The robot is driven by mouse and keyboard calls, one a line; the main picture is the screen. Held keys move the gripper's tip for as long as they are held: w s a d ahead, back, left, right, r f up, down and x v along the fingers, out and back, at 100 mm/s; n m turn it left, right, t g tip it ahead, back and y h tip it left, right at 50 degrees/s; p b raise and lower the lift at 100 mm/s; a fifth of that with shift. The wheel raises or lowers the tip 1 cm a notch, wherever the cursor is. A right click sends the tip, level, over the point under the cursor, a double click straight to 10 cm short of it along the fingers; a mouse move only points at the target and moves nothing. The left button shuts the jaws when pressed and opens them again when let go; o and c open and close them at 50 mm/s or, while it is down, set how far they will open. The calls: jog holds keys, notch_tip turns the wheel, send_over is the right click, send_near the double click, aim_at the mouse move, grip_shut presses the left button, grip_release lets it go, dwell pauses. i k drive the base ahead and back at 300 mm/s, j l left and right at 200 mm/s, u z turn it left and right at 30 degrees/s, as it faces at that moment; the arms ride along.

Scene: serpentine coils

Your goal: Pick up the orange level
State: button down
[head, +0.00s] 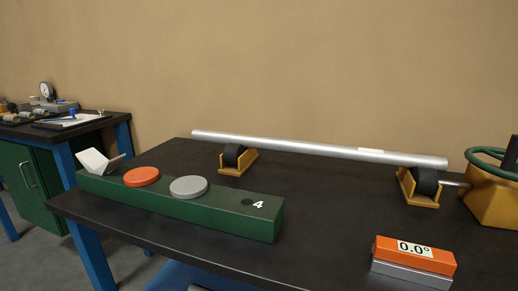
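The orange level (442,261) is a small box with a white display reading 0.0°. It stands at the right front of the dark workbench (330,215), with a grey lower part (410,275) forming its base. Its front and top faces show clearly, and nothing covers it. My gripper is not in this view.
A silver tube (300,145) lies across two yellow roller stands (237,162) behind the level. A yellow block with a green handwheel (490,200) stands at right. A green block (225,212) with orange and grey discs is at left. Bare benchtop separates them.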

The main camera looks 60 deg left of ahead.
aim_at(432, 267)
jog(key=u, duration=1.25)
